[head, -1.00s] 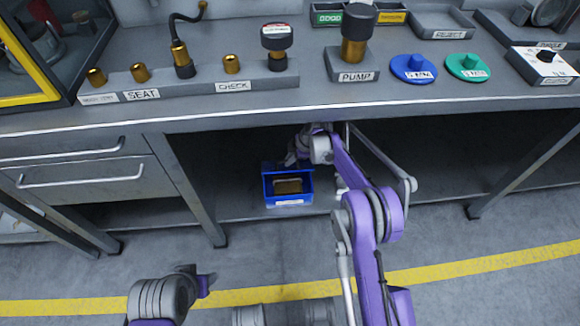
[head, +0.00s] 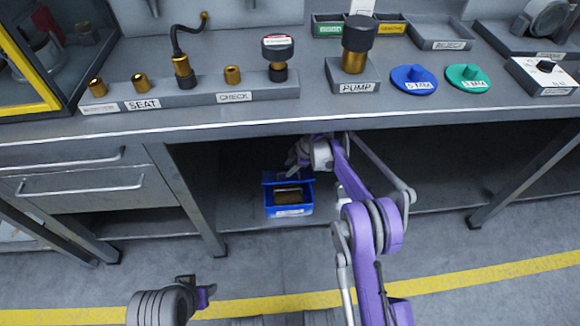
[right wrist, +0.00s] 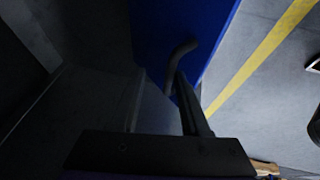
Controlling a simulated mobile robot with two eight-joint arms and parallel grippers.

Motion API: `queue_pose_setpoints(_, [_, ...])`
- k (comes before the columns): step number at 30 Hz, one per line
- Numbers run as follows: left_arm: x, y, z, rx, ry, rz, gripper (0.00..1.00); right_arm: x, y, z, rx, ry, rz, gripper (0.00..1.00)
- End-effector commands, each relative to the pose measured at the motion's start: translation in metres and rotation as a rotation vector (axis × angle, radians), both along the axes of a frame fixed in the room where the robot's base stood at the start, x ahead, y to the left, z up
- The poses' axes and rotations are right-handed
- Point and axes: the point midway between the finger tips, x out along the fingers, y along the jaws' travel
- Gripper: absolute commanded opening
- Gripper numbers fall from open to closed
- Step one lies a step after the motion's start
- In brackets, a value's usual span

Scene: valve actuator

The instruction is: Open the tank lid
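The tank looks like a small blue box (head: 289,210) on the shelf under the bench, with a pale label on its front. A blue panel (head: 288,178), apparently its lid, stands raised behind the opening, and a brownish inside shows. My right gripper (head: 297,155) is at the back of this panel, its fingertips mostly hidden. In the right wrist view, a blue surface (right wrist: 165,35) with a curved dark handle (right wrist: 181,50) lies right by my dark fingers (right wrist: 190,100). Whether they grip the handle is unclear.
The bench top (head: 220,118) overhangs the box. A bench leg (head: 190,200) stands left of it, beside the drawers (head: 80,190). Labelled fittings, a pump block (head: 352,78) and coloured discs stand on top. The shelf right of my right arm is open.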

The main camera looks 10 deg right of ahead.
Motion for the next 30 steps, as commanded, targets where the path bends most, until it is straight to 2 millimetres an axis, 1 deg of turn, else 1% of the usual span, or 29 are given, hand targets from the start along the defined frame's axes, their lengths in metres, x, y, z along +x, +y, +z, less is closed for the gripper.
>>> queue_pose_setpoints(5, [0.0,0.0,0.001,0.0,0.0,0.0,0.5,-0.001,0.0,0.003,0.001,0.0,0.0,0.45])
queue_pose_setpoints(8, [-0.001,0.0,0.006,0.0,0.0,0.0,0.5,-0.002,-0.005,0.012,0.0,-0.001,-0.001,0.45])
queue_pose_setpoints(11, [-0.002,0.0,0.009,0.0,0.0,0.0,0.5,-0.009,-0.021,0.013,0.0,-0.001,-0.004,0.45])
queue_pose_setpoints(18, [-0.004,0.0,0.021,0.0,-0.002,0.0,0.5,-0.033,-0.07,0.013,0.0,-0.001,-0.004,0.45])
queue_pose_setpoints(21, [-0.004,0.0,0.024,0.0,-0.003,0.0,0.5,-0.042,-0.087,0.013,-0.001,0.0,-0.002,0.45])
queue_pose_setpoints(25, [-0.005,0.0,0.027,0.0,-0.003,0.0,0.5,-0.05,-0.103,0.012,-0.001,-0.001,-0.001,0.45])
queue_pose_setpoints(30, [-0.005,0.0,0.028,0.0,-0.004,0.0,0.5,-0.054,-0.112,0.012,0.0,-0.001,0.0,0.45])
